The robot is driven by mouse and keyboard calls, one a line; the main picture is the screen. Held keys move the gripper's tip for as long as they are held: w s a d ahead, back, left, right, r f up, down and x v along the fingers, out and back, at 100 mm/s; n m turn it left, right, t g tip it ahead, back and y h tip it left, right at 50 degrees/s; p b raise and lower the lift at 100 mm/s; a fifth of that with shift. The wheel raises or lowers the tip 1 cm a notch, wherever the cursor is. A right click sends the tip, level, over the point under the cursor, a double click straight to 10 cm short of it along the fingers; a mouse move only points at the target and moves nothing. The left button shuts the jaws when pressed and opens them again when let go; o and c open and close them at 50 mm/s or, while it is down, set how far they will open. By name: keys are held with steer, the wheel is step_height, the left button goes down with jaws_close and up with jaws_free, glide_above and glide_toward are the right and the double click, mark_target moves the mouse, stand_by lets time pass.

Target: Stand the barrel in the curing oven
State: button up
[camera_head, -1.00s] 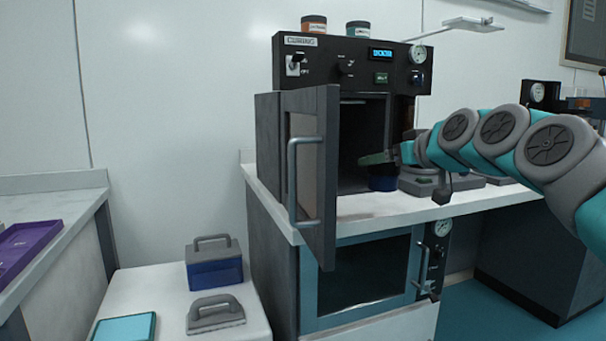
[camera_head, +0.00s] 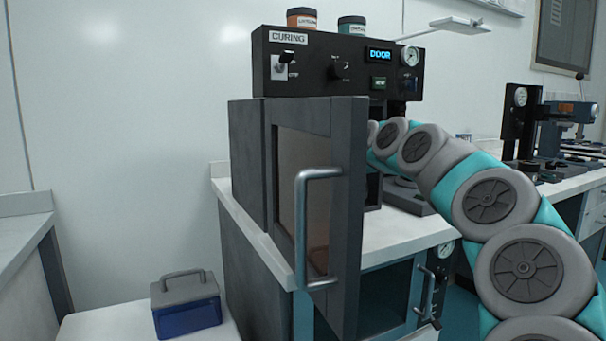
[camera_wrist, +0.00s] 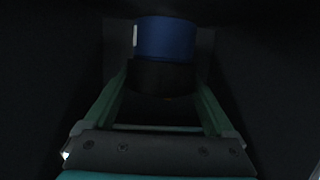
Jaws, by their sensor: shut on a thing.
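The curing oven (camera_head: 330,72) stands on a bench, with its door (camera_head: 345,190) swung open toward me and its display reading DOOR. My arm reaches in behind the door, so my gripper and the barrel are hidden in the head view. In the wrist view, my gripper (camera_wrist: 162,78) has its two green fingers shut on the barrel (camera_wrist: 166,38). The barrel has a blue band, a black part nearer me and a small white mark. The surroundings there are very dark, and I cannot tell whether the barrel touches the oven floor.
The open door with its large handle (camera_head: 300,230) stands close to the left of my arm. Two small jars (camera_head: 302,20) sit on top of the oven. A blue case (camera_head: 186,305) is on the low left table. A second oven (camera_head: 385,295) is below the bench top.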

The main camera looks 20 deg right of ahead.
steer(key=shift+w+a+f+p, duration=0.15)
steer(key=shift+w+f, duration=0.5)
steer(key=shift+w, duration=0.35)
steer(key=shift+w+a+f+p, duration=0.2)
steer(key=shift+w+f, duration=0.5)
steer(key=shift+w, duration=0.3)
steer(key=shift+w+a+f+p, duration=0.15)
steer(key=shift+w+f, duration=0.5)
steer(key=shift+w, duration=0.35)
steer(key=shift+f, duration=0.15)
steer(key=o, duration=1.2)
steer(key=shift+r, duration=0.2)
steer(key=a+b+v, duration=0.1)
steer(key=v, duration=1)
steer(key=shift+s+d+b, duration=0.35)
steer(key=shift+s+d, duration=0.1)
steer(key=shift+d, duration=0.05)
